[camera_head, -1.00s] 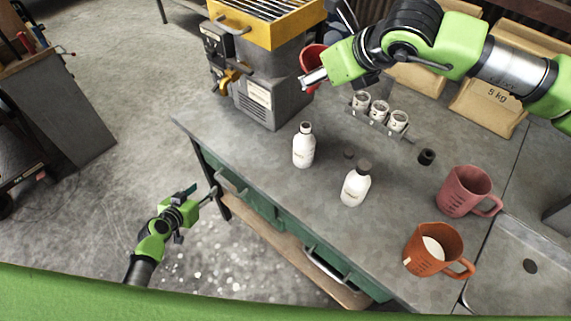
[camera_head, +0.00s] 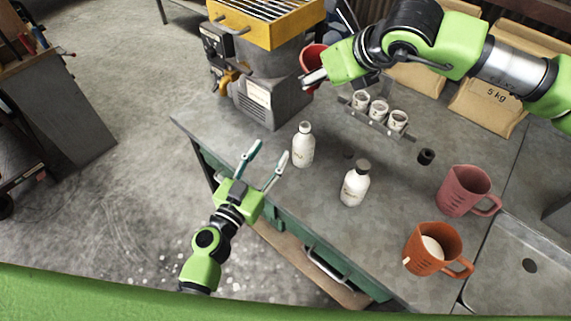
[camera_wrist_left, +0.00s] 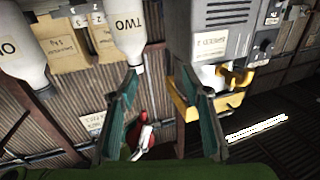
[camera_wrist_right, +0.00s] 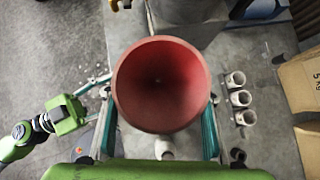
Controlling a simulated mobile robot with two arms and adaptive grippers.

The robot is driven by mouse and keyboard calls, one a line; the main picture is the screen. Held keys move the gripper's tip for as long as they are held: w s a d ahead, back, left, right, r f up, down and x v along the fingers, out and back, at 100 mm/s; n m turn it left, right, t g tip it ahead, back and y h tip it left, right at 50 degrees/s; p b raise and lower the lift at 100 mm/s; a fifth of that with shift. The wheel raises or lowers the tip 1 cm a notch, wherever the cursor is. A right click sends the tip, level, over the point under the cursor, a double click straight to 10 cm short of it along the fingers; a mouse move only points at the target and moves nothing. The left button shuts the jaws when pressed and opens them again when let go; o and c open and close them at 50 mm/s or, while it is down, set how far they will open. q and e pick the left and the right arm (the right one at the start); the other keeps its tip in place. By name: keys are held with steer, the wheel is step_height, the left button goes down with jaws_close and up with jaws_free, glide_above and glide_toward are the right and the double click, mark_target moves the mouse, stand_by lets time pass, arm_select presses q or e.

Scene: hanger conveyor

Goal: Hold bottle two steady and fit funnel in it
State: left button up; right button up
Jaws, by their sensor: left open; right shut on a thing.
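Bottle two (camera_head: 303,146) is a white bottle with an open neck, upright on the grey bench near its front-left edge. Its label reads TWO in the left wrist view (camera_wrist_left: 122,28). My left gripper (camera_head: 268,155) is open and empty, just left of bottle two and apart from it, fingers pointing towards it. The red funnel (camera_head: 311,56) is held above the bench, behind bottle two, by my right gripper (camera_head: 314,77). In the right wrist view, the funnel's wide mouth (camera_wrist_right: 160,85) fills the space between the fingers. Its spout is hidden.
A capped white bottle (camera_head: 355,184) stands right of bottle two, a small dark cap (camera_head: 349,154) behind it. A rack of cups (camera_head: 378,115) and a grinder-like machine (camera_head: 275,90) stand farther back. Red (camera_head: 466,188) and orange (camera_head: 421,246) jugs stand at the right.

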mark_target(303, 138)
arm_select(q)
steer(key=s+d, duration=0.2)
steer(key=d, duration=0.3)
steer(key=x, duration=1.1)
steer(key=shift+w+f, duration=0.2)
steer(key=shift+w, duration=0.1)
steer(key=shift+c, duration=0.4)
steer(key=c, duration=1.1)
steer(key=shift+s, duration=0.1)
jaws_close()
steer(key=shift+f, duration=0.1)
arm_select(e)
steer(key=shift+a, duration=0.1)
